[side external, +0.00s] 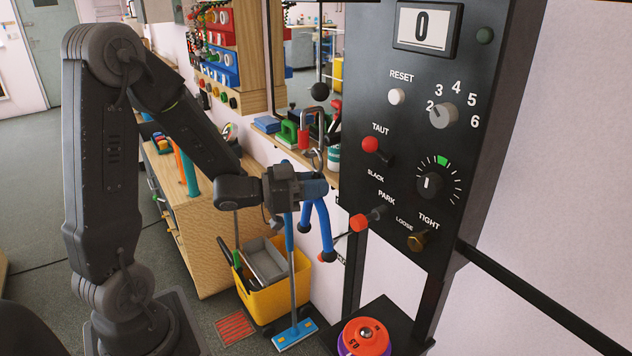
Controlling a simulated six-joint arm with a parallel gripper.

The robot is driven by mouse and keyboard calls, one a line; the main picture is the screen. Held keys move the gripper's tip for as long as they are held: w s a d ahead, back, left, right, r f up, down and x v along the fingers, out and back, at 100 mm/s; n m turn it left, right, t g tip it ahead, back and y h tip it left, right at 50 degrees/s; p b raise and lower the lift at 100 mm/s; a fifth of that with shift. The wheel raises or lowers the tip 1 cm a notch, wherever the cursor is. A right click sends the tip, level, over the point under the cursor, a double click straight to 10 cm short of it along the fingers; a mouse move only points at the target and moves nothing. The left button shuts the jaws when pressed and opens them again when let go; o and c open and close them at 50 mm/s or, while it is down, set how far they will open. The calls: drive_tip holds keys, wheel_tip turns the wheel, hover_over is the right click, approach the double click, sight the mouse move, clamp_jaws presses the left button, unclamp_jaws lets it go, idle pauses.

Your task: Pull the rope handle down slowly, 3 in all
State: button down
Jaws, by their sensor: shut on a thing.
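The rope handle (323,224) is blue, with two tails hanging down that end in dark knobs. My gripper (305,188) is shut on its upper part, left of the black panel, so that part is partly hidden. A metal hook or clip shows just above the grip. The counter (430,27) at the top of the panel (385,80) reads 0. The plate pile (366,338), red on top with purple below, sits at the panel's foot and is cut off by the frame's bottom edge.
The panel carries a grey selector knob (443,115), a red-balled TAUT/SLACK lever (370,145), a red PARK lever (359,222) and a brass knob (417,240). A yellow bin (265,293) and a blue mop (294,333) stand below my gripper. A wooden bench (195,240) is behind.

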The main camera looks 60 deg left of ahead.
sight(315, 169)
drive_tip(key=shift+f, duration=0.15)
drive_tip(key=shift+f, duration=0.55)
drive_tip(key=shift+r, duration=1.2)
drive_tip(key=shift+r, duration=1.2)
drive_tip(key=shift+r, duration=1.25)
